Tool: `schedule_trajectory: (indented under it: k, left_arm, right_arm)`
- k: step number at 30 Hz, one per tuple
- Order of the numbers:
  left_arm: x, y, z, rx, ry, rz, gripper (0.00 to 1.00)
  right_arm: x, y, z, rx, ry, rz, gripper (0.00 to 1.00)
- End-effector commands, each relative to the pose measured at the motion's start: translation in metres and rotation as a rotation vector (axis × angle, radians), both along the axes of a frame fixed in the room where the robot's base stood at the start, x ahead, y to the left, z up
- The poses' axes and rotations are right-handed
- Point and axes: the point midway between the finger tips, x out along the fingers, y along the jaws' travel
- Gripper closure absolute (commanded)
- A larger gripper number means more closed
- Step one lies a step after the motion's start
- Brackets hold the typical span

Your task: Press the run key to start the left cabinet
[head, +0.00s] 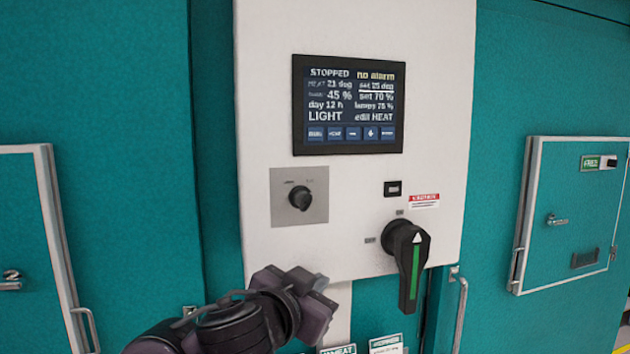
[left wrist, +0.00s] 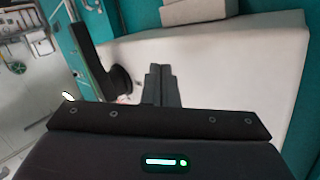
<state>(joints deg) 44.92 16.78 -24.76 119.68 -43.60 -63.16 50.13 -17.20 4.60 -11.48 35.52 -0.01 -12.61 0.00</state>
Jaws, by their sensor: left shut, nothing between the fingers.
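The white control panel (head: 350,230) carries a dark screen (head: 349,104) that reads STOPPED and "no alarm". A row of small blue keys (head: 351,133) runs along the screen's bottom; their labels are too small to read surely, so I cannot tell which is the run key. My left gripper (head: 314,283) is below the screen and the rotary knob, in front of the panel's lower edge. Its fingers are shut together and empty in the left wrist view (left wrist: 162,84), apart from the keys. My right gripper is not in view.
A rotary knob (head: 300,197) on a grey plate sits below the screen. A large black switch handle (head: 411,265) with a green stripe juts out right of my gripper. Teal doors (head: 110,130) flank the panel. A small hatch (head: 572,215) is at the right.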

Motion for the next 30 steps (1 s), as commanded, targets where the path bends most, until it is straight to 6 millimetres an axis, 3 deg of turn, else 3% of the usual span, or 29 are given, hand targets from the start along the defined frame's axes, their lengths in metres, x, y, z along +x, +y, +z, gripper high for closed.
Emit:
schedule_trajectory:
  k: [1, 6, 15, 21, 30]
  left_arm:
    - [-0.009, -0.003, 0.026, 0.010, -0.050, -0.008, 1.00]
    - [-0.028, -0.017, 0.092, 0.051, -0.183, -0.050, 1.00]
    - [-0.065, -0.028, 0.185, 0.137, -0.356, -0.084, 1.00]
    - [-0.081, -0.028, 0.215, 0.169, -0.409, -0.079, 1.00]
    - [-0.085, -0.027, 0.222, 0.178, -0.420, -0.077, 1.00]
  right_arm:
    - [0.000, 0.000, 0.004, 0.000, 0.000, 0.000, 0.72]
    - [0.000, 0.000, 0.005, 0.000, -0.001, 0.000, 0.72]
    - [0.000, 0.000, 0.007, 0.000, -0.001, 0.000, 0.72]
    - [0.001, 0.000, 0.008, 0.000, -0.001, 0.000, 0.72]
    - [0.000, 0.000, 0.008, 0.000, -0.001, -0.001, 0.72]
